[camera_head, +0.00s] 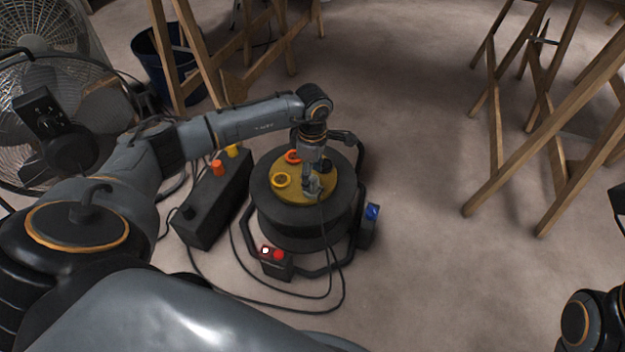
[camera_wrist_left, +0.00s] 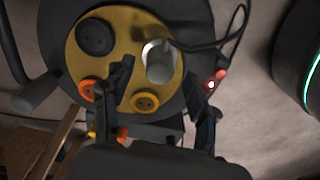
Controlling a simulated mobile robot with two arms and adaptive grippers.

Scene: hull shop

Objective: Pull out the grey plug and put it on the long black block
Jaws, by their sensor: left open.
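The grey plug (camera_wrist_left: 160,64) stands in the yellow face (camera_wrist_left: 92,58) of a black cable reel, with a black cable running off it. My left gripper (camera_head: 313,184) is over the right part of the reel's face in the head view. In the left wrist view my left gripper (camera_wrist_left: 167,82) is open, its fingers on either side of the plug's near end; I cannot tell whether they touch it. The long black block (camera_head: 209,207) lies on the floor left of the reel (camera_head: 300,222). An orange plug (camera_head: 217,167) and a yellow plug (camera_head: 232,150) are at its far end.
The reel face also has an orange socket (camera_head: 292,156) and a yellow socket (camera_head: 281,180). Loose cables lie on the floor around the reel. A fan (camera_head: 45,90) and a blue bucket (camera_head: 165,65) stand left; wooden trestles (camera_head: 545,130) stand right.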

